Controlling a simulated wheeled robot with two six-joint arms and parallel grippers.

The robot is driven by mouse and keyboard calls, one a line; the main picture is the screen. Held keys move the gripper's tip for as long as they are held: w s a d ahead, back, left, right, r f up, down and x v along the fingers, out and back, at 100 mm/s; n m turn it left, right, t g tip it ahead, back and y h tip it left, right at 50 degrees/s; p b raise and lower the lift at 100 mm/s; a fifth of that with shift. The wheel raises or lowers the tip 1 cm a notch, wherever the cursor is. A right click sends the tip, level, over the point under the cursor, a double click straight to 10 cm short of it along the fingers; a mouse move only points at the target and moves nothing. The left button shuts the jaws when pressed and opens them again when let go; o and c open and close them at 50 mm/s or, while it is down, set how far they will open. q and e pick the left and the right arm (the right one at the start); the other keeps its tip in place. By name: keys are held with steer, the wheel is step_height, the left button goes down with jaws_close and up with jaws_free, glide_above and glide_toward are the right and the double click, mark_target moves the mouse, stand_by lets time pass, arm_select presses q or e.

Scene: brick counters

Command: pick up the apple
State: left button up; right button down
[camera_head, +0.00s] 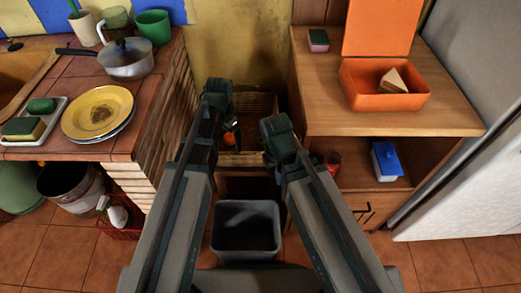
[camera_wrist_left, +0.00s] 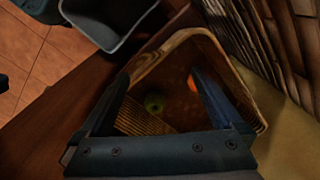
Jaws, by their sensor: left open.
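In the head view the crate (camera_head: 256,104) stands between the counters, and the orange fruit (camera_head: 229,139) shows beside my left gripper (camera_head: 232,127). The apple cannot be made out there.
A grey bin (camera_head: 246,246) stands on the floor before the crate. The left brick counter holds a yellow plate (camera_head: 97,110) and a pot (camera_head: 126,58). The right wooden cabinet (camera_head: 440,118) carries an orange lunch box (camera_head: 366,98). A brick wall (camera_wrist_left: 285,45) borders the crate.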

mark_target(259, 139)
arm_select(q)
steer(key=w+d+m, duration=1)
steer(key=w+d, duration=0.1)
steer(key=shift+g, duration=0.3)
steer(key=f+b, duration=0.5)
steer(key=s+f+b, duration=0.1)
steer(key=f+b, duration=0.2)
steer(key=shift+a+f+b, duration=0.1)
steer(key=shift+f+b, duration=0.25)
steer(key=f+b, duration=0.5)
steer(key=shift+a+f, duration=0.15)
steer(key=shift+a, duration=0.1)
steer(key=c, duration=1.4)
steer(key=shift+r, duration=0.25)
